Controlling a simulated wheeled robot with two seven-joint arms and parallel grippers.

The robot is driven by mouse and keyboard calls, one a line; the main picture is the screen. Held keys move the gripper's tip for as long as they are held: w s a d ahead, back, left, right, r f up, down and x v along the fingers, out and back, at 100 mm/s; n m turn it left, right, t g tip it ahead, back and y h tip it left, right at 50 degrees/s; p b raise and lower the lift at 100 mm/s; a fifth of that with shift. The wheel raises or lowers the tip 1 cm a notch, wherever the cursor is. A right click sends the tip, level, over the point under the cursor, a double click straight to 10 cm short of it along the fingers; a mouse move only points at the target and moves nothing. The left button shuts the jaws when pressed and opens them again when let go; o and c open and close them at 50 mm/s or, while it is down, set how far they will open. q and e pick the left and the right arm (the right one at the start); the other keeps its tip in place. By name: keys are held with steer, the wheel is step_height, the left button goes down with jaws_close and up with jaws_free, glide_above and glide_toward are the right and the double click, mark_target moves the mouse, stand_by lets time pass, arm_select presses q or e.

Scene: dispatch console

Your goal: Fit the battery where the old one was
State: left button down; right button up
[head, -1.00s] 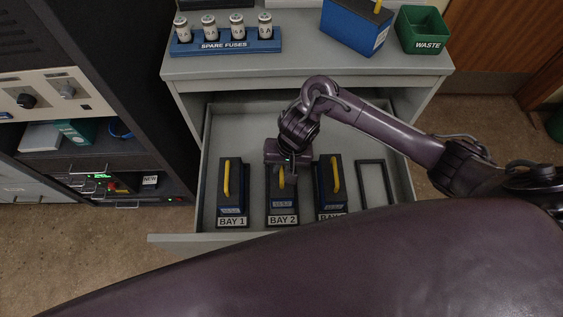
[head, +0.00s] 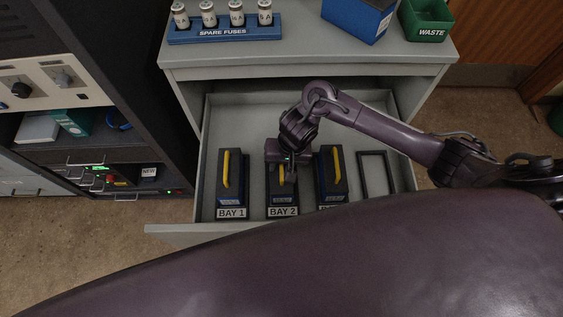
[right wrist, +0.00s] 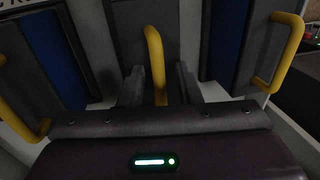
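Three dark batteries with yellow handles stand in the open drawer: one at the Bay 1 label (head: 229,180), one at Bay 2 (head: 283,190), and one to its right (head: 331,178), its label partly hidden. An empty black frame (head: 375,174) lies at the drawer's right. My right gripper (head: 284,165) is over the Bay 2 battery, covering its rear part. In the right wrist view its fingers (right wrist: 160,86) stand on either side of the yellow handle (right wrist: 155,55), with gaps visible; it is open. My left gripper is out of view.
On the cabinet top are a blue spare fuses rack (head: 224,33), a blue box (head: 356,18) and a green waste bin (head: 426,22). The grey drawer's walls (head: 205,120) surround the batteries. A dark rack (head: 125,60) stands at left, with a slot labelled NEW (head: 149,172).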

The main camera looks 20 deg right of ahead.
step_height(320, 180, up, 12)
steer(key=d+p, duration=0.2)
steer(key=p, duration=0.4)
steer(key=shift+s+d, duration=0.15)
steer(key=shift+s, duration=0.15)
